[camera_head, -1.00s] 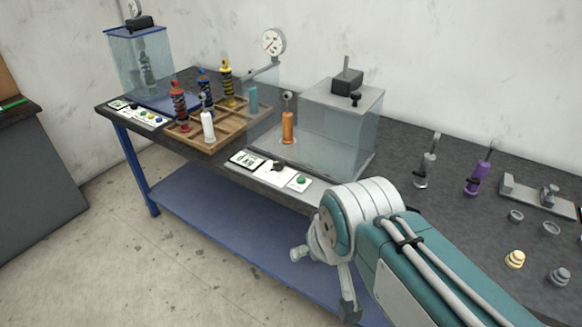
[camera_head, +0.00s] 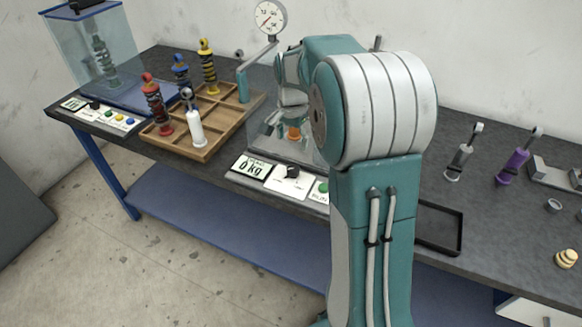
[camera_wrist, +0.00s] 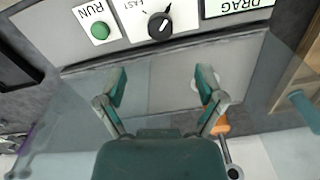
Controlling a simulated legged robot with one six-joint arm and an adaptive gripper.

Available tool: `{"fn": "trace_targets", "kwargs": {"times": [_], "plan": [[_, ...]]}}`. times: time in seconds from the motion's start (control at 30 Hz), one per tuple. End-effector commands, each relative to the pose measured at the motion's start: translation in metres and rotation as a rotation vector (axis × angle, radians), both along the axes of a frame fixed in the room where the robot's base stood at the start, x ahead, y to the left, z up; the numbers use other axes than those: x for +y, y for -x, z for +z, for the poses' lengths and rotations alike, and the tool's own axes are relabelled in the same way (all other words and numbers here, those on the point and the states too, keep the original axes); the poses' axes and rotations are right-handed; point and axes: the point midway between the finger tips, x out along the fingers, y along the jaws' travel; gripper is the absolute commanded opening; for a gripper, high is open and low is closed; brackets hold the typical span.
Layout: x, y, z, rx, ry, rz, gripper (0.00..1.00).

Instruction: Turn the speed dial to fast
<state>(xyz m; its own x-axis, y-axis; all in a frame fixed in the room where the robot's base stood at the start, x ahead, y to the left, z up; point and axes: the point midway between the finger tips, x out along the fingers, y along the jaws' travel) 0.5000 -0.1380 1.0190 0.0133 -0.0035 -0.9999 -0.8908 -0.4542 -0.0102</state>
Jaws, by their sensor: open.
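The speed dial is a small black knob (camera_head: 291,171) on a white panel at the bench's front edge. In the wrist view the knob (camera_wrist: 160,25) is at the top, with the word FAST printed to its left. A pale mark shows on the knob, but I cannot tell which setting it points to. My gripper (camera_wrist: 162,82) is open and empty, its two teal fingers apart below the knob in the wrist view and not touching it. In the head view my arm partly hides the gripper, by the clear box behind the panel.
A green RUN button (camera_wrist: 99,30) is left of the knob in the wrist view. A wooden tray (camera_head: 205,153) with several dampers is to the left.

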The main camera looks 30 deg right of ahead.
Motion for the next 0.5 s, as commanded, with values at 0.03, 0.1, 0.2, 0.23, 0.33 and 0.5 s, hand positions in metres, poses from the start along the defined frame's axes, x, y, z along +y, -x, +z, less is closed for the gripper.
{"fn": "trace_targets", "kwargs": {"times": [0.03, 0.1, 0.2, 0.23, 0.33, 0.5], "plan": [[-0.003, -0.003, -0.005, 0.009, -0.002, -0.019, 0.87], [-0.005, -0.006, -0.009, 0.014, -0.003, -0.033, 0.87], [-0.005, -0.006, -0.016, 0.017, -0.004, -0.037, 0.87], [-0.005, -0.006, -0.019, 0.019, -0.004, -0.037, 0.87], [-0.005, -0.005, -0.035, 0.020, -0.005, -0.036, 0.87], [-0.005, -0.005, -0.068, 0.019, -0.004, -0.034, 0.87]]}}
